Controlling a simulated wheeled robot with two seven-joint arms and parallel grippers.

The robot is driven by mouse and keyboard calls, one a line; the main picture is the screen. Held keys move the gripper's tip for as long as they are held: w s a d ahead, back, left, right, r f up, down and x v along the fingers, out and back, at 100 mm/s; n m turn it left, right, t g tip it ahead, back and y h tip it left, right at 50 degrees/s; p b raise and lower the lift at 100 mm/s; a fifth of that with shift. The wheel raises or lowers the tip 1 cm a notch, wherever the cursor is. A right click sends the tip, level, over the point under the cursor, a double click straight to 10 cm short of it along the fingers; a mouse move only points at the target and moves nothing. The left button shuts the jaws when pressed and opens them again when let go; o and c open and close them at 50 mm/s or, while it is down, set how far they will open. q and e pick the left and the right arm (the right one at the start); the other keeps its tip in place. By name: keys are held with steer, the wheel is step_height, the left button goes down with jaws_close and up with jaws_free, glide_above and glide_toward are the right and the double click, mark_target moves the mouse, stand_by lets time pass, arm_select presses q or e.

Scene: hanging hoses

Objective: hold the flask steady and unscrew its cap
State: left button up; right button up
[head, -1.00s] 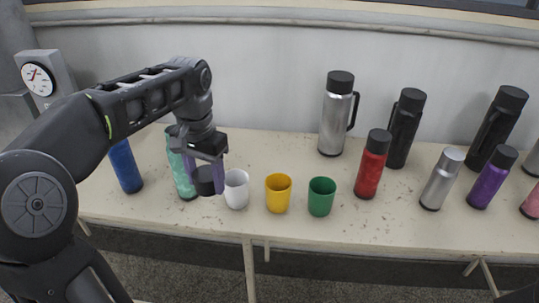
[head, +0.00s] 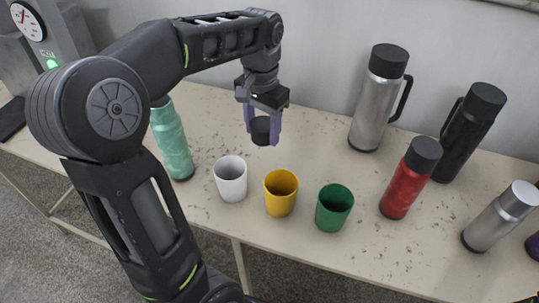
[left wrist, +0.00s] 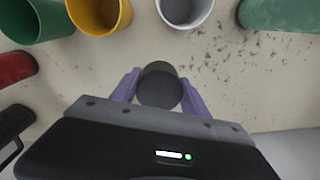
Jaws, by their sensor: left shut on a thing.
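My left gripper (head: 263,138) is shut on a black cap (head: 262,128), held between its two purple fingers above the table, behind the white and yellow cups. The cap also shows from above in the left wrist view (left wrist: 160,88), between the fingers. A mint-green flask (head: 172,143) stands upright at the left of the table, apart from the gripper; my left arm hides its top. The flask also shows at the top right of the left wrist view (left wrist: 282,14). My right gripper is in neither view.
White (head: 231,180), yellow (head: 281,195) and green (head: 334,210) cups stand in a row. Red (head: 407,182), silver (head: 495,222) and black (head: 466,135) flasks and a tall silver one (head: 375,105) stand to the right. The table (head: 315,135) behind the cups is bare.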

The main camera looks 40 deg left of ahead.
arm_select(q)
glide_above(264, 165)
steer(key=shift+s+f, duration=0.1)
steer(key=shift+f, duration=3.05)
steer(key=shift+f+p, duration=0.1)
steer(key=shift+p, duration=0.2)
steer(key=shift+f, duration=1.8)
steer(key=shift+f, duration=0.15)
steer(key=o, duration=1.6)
steer(key=shift+c, duration=0.2)
